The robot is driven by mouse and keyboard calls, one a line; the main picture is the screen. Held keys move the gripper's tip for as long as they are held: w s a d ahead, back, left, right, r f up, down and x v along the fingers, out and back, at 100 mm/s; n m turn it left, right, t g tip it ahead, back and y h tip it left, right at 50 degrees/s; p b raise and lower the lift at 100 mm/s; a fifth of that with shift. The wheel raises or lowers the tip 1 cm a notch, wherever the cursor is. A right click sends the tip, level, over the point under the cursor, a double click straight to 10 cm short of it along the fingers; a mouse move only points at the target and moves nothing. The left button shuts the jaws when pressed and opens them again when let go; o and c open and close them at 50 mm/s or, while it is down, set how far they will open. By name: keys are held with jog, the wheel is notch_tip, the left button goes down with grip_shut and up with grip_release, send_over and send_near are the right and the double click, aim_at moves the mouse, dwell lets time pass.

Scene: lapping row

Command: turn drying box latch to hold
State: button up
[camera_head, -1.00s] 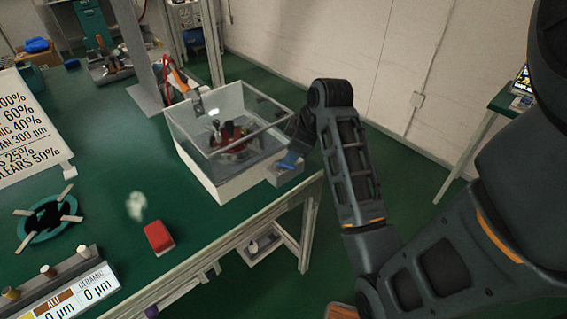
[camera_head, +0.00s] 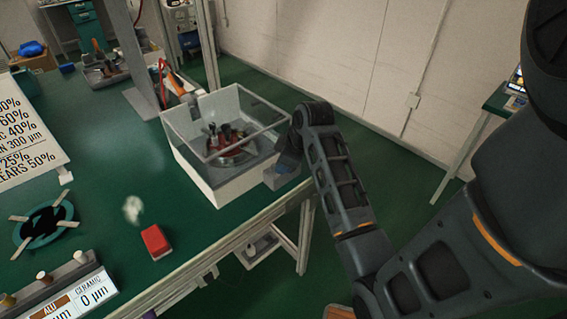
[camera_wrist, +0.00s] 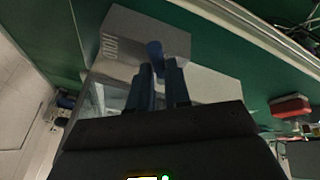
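The drying box (camera_head: 225,180) is a white bin with clear upper walls, near the table's right edge. A grey latch housing (camera_head: 277,180) juts from its right end. In the wrist view the housing (camera_wrist: 125,38) bears the word HOLD. The blue latch (camera_head: 287,164) is partly hidden by my arm in the head view. In the wrist view the latch (camera_wrist: 155,50) stands at my fingertips. My gripper (camera_wrist: 160,68) has its two fingers parted, with the latch at the mouth of the gap. Whether either finger touches it cannot be told.
A red block (camera_head: 155,242) and a white wad (camera_head: 132,209) lie on the green table left of the box. A teal ring (camera_head: 43,227) is further left. A post (camera_head: 145,60) stands behind the box.

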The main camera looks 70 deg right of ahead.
grip_shut()
jog(key=shift+d+r+n, duration=0.1)
jog(key=shift+n, duration=0.2)
jog(key=n, duration=0.1)
jog(key=d+n+y+p, duration=0.1)
jog(key=n, duration=0.1)
jog(key=shift+n+t+y, duration=0.3)
jog(key=n, duration=0.1)
jog(key=n+y, duration=0.1)
jog(key=n, duration=0.1)
jog(key=d+n+y, duration=0.1)
jog(key=shift+w+n, duration=0.3)
jog(key=shift+d, duration=0.1)
jog(key=shift+o, duration=2.4)
grip_release()
